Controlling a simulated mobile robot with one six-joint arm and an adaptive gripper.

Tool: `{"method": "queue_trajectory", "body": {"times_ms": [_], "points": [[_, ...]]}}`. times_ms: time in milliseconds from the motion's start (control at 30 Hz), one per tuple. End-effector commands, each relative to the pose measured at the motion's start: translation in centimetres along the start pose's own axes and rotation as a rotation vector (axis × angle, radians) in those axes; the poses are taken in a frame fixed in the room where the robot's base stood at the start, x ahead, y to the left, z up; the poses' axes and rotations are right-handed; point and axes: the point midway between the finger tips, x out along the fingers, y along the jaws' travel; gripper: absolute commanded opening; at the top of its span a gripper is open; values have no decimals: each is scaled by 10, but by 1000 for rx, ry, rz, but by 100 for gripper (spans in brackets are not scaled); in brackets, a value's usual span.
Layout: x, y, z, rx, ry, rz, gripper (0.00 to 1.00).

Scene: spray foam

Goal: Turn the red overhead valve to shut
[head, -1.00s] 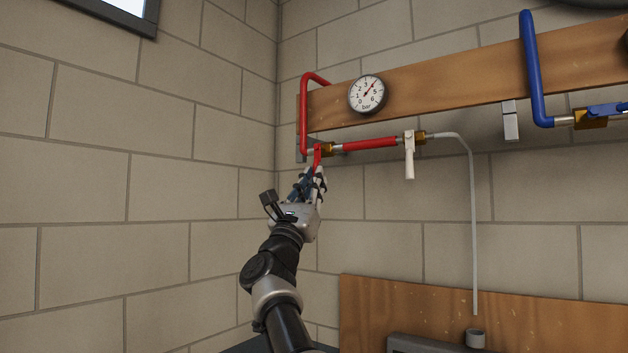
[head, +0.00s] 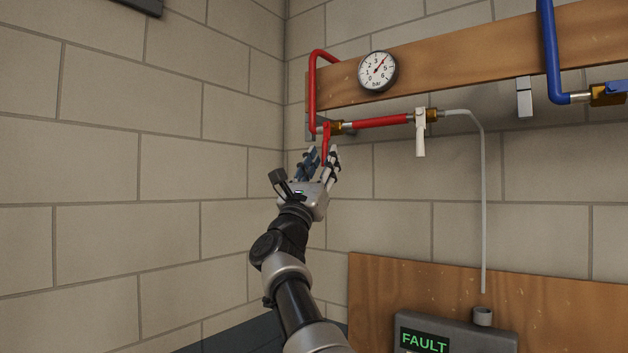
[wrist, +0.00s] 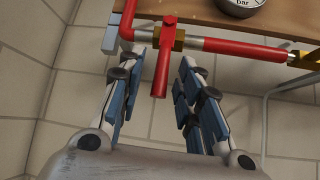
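The red valve (head: 326,130) sits on the pipe at the left end of the wooden board, where the red pipe bends down. Its red lever (wrist: 162,72) hangs down, across the line of the pipe. My gripper (head: 323,154) is just below the valve with its fingers pointing up. In the wrist view my gripper (wrist: 163,57) is open, with one finger on each side of the lever. Gaps show between the lever and both fingers, so it is not gripped.
A white-handled valve (head: 420,135) sits farther right on the same line. A pressure gauge (head: 377,71) is above. A blue pipe (head: 552,60) is at the right. A grey box (head: 455,325) reads FAULT.

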Motion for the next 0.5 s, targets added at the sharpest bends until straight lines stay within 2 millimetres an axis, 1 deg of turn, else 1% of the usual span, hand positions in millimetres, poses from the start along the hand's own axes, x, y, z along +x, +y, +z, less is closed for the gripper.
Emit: {"method": "queue_trajectory", "body": {"times_ms": [267, 367, 500], "points": [[-14, 1, 1, -2, 3, 0, 32], [-22, 0, 1, 0, 0, 3, 32], [-39, 0, 1, 0, 1, 4, 32]]}}
